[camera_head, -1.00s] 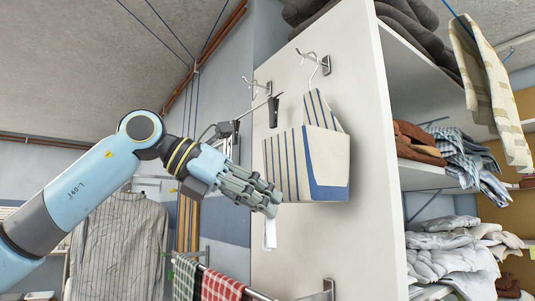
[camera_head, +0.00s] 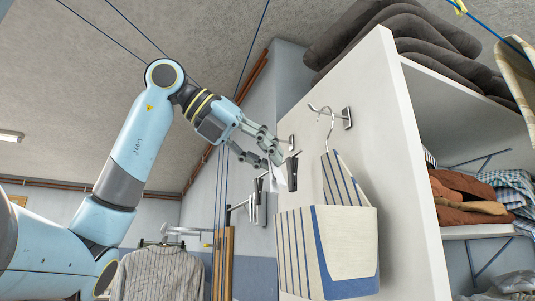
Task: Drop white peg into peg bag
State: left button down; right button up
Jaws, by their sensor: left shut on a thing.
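The peg bag (camera_head: 349,245), white with blue stripes and a blue lower edge, hangs from a metal hook on the side of the white shelf unit. Its top opening is seen from the side, so I cannot see inside. My left gripper (camera_head: 277,160) is shut on the white peg (camera_head: 279,181), which shows as a small pale piece below the fingertips. The gripper is above and to the left of the bag, apart from it. Most of the peg is hidden by the fingers and a dark clip. My right gripper is out of view.
A dark clip (camera_head: 292,174) of a clip hanger is close beside my fingertips, with more clips (camera_head: 258,200) to the left. The shelf unit (camera_head: 385,130) is a wall behind the bag. A striped shirt (camera_head: 158,275) hangs at lower left.

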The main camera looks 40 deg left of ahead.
pick_arm(q)
jog(key=shift+w+d+r, duration=0.1)
jog(key=shift+w+d, duration=0.05)
jog(key=shift+w, duration=0.1)
jog(key=r+p+x, duration=0.1)
jog(key=p+x, duration=0.2)
jog(key=x, duration=0.4)
jog(key=shift+w+d+r, duration=0.2)
jog(key=shift+w, duration=0.25)
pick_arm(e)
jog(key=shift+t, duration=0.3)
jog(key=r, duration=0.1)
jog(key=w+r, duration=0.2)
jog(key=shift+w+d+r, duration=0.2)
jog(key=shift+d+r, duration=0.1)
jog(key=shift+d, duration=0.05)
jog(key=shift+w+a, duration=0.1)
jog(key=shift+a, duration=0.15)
pick_arm(q)
jog(key=c, duration=1.3)
grip_release()
jog(key=o, duration=0.5)
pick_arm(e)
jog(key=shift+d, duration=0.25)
